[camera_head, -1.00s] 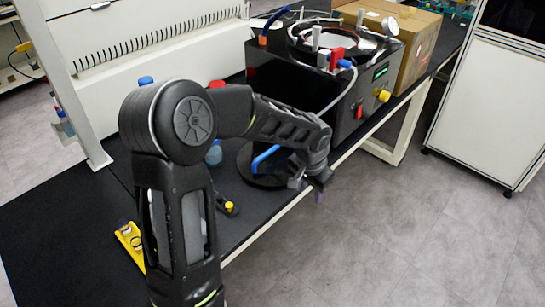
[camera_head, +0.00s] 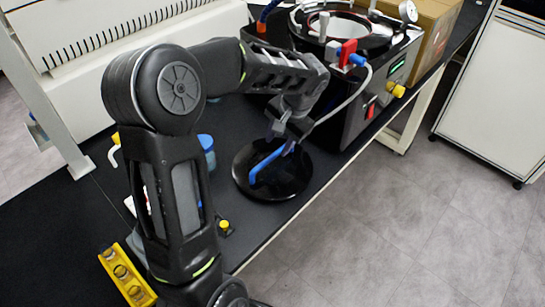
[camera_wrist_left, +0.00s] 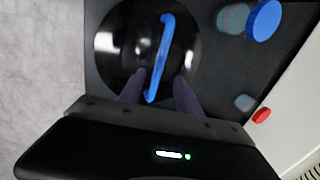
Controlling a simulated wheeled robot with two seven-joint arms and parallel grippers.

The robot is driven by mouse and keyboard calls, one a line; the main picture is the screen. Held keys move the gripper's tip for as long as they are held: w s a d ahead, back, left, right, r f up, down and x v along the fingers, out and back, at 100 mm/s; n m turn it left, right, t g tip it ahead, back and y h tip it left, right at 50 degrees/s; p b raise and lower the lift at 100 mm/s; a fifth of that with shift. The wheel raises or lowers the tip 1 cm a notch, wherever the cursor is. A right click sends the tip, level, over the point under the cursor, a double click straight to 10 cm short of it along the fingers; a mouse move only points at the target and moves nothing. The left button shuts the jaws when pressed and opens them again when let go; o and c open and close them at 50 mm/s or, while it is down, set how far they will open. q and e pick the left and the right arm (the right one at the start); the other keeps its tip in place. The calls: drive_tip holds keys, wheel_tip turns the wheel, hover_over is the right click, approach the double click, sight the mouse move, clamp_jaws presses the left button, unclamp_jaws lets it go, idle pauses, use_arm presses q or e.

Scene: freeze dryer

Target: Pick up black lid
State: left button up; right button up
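The black lid (camera_head: 290,182) is a round, glossy disc with a blue bar handle (camera_head: 264,164) across its top. It lies on the black bench beside the freeze dryer. My left gripper (camera_head: 285,138) is above the lid near the handle's far end, its fingers pointing down. In the left wrist view the lid (camera_wrist_left: 110,45) and the handle (camera_wrist_left: 163,52) show, with my left fingers (camera_wrist_left: 158,92) apart, one on each side of the handle's near end. The fingers do not appear to be closed on it. My right gripper is not in view.
The black freeze dryer (camera_head: 345,110) stands behind the lid, with an open round chamber (camera_head: 340,27) on top and a hose at its side. A blue-capped bottle (camera_head: 206,150) and a yellow level (camera_head: 126,275) are on the bench (camera_head: 250,222). The bench's front edge is close to the lid.

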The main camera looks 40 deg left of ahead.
sight(273, 155)
use_arm(q)
drive_tip(key=shift+x, duration=1.15)
drive_tip(key=shift+s+d+f, duration=0.1)
drive_tip(key=shift+s+f, duration=0.05)
drive_tip(key=shift+s, duration=0.05)
drive_tip(key=shift+f+p, duration=0.25)
drive_tip(key=shift+p, duration=0.1)
drive_tip(key=p+x, duration=0.1)
drive_tip(key=x, duration=0.3)
drive_tip(key=shift+f, duration=0.25)
drive_tip(key=shift+c, duration=0.4)
clamp_jaws()
drive_tip(key=shift+r, duration=0.1)
